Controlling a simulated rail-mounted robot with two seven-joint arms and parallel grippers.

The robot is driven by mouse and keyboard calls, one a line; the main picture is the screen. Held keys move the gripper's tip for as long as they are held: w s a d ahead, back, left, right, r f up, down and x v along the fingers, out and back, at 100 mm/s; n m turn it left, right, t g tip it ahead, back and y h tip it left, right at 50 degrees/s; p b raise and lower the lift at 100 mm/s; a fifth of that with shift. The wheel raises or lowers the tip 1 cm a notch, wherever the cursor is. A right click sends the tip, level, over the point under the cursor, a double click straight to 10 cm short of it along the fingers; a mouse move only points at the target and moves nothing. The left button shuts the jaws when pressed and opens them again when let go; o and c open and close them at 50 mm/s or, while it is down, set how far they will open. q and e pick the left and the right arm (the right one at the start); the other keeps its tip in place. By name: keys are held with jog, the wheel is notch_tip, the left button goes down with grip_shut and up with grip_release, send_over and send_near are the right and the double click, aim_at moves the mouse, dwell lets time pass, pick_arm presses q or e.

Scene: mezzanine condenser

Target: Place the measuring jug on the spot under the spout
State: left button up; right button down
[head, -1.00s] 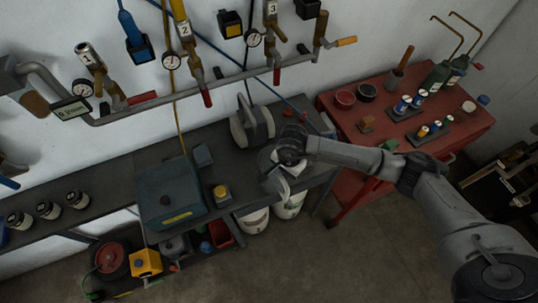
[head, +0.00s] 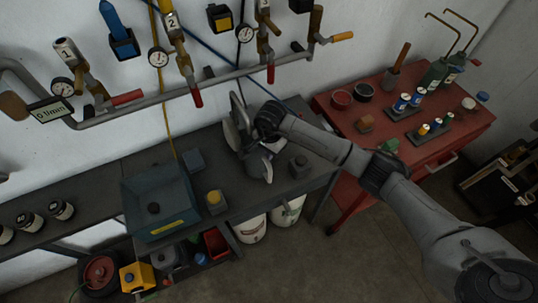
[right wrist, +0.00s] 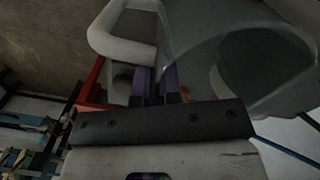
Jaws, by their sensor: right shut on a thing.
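The measuring jug (head: 233,135) is a grey vessel at the back of the dark bench, partly hidden behind my right gripper. My right gripper (head: 258,160) reaches over the bench from the right and is shut on the jug. In the right wrist view the jug's pale, partly see-through body (right wrist: 235,50) and its looped handle fill the upper part, with my purple fingertips (right wrist: 158,85) at the handle. I cannot tell whether the jug touches the bench. The spout and the spot under it cannot be made out clearly. My left gripper is not in view.
A wall pipe (head: 225,78) with valves and gauges runs above the bench (head: 110,180). A teal box (head: 160,200), a small yellow-topped block (head: 215,201) and a dark block (head: 299,166) stand near the jug. A red cabinet (head: 400,135) with bottles is at right.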

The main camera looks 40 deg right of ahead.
jog(key=shift+f, duration=0.5)
jog(key=c, duration=1.3)
grip_release()
jog(key=r, duration=0.7)
jog(key=r+b, duration=0.1)
jog(key=r, duration=0.3)
jog(key=shift+w+d, duration=0.1)
jog(key=shift+d, duration=0.15)
jog(key=shift+o, duration=1.1)
jog(key=shift+r, duration=0.45)
jog(key=o, duration=0.5)
jog(key=shift+r, duration=0.15)
